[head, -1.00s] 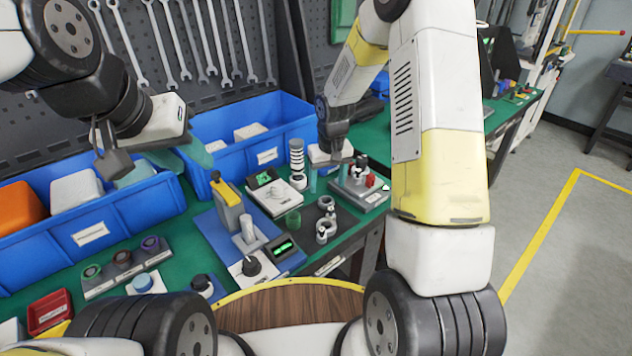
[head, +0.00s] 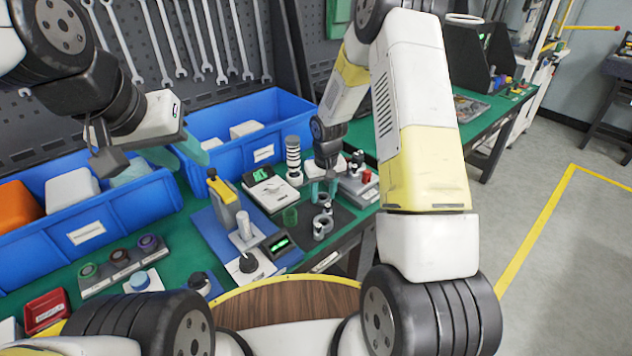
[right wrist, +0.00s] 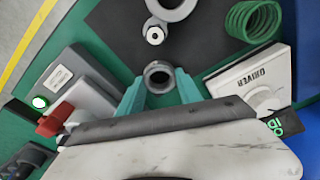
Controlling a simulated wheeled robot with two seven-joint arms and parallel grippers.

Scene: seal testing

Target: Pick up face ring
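Small grey metal rings stand on a dark mat (head: 341,224). One grey ring (right wrist: 158,76) lies between the fingertips of my right gripper (right wrist: 159,90) in the right wrist view; I cannot tell whether it is the face ring. A larger grey ring (right wrist: 172,8) with a small pale-topped part (right wrist: 154,32) beside it lies farther off. In the head view my right gripper (head: 323,190) points down over the mat, teal fingers apart, with no visible grip. My left gripper (head: 180,151) hangs over the blue bins, its teal fingers apart and empty.
A grey box with a red part (right wrist: 75,95) sits on the other. Blue bins (head: 90,234) and a blue-based press (head: 213,232) stand farther left.

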